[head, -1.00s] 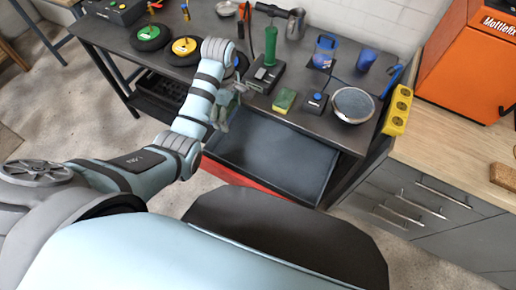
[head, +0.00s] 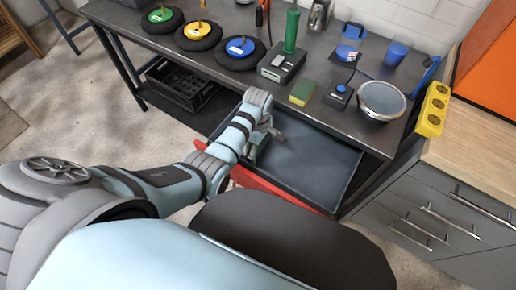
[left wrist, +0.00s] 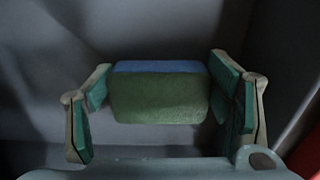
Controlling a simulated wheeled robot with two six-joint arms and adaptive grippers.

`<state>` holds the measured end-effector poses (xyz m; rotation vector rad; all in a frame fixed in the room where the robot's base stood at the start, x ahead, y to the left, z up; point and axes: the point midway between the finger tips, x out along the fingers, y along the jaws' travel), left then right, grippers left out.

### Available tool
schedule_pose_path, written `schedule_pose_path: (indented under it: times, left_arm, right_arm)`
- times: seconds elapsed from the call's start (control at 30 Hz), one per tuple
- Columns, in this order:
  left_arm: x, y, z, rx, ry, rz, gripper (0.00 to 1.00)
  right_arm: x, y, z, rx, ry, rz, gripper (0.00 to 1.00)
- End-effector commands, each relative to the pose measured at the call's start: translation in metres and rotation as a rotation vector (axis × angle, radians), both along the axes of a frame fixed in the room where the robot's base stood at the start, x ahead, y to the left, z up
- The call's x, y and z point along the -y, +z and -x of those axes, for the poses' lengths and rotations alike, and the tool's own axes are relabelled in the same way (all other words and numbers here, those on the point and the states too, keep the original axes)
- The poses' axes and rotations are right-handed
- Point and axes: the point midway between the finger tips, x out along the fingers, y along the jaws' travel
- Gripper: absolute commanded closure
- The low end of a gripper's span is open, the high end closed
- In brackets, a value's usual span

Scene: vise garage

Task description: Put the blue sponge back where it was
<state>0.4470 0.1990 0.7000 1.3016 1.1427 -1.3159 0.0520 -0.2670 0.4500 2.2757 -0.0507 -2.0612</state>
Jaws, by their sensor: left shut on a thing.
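The blue sponge (left wrist: 160,67) shows in the left wrist view as a block with a blue layer on top and a green face. My left gripper (left wrist: 160,98) is shut on it, with a finger at each side. In the head view my left gripper (head: 262,143) is low over the left part of the open drawer (head: 315,165), below the workbench edge. The sponge is hidden behind my gripper and arm there, and I cannot tell whether it touches the drawer floor. My right gripper is out of view.
The drawer's red front (head: 270,188) is nearest me. Its right part looks empty.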

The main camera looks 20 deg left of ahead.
Motion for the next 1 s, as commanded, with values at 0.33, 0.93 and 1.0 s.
schedule_pose_path:
  times: [0.33,0.93,1.0]
  left_arm:
    - [0.000,-0.001,-0.001,0.002,0.000,0.000,0.20]
    - [0.000,0.030,-0.002,0.005,0.000,0.000,0.06]
    - [0.000,0.050,-0.002,0.006,0.000,0.000,0.06]
  right_arm:
    - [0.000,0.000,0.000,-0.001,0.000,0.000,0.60]
    - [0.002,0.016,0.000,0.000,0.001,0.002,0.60]
    - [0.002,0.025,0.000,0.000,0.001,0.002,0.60]
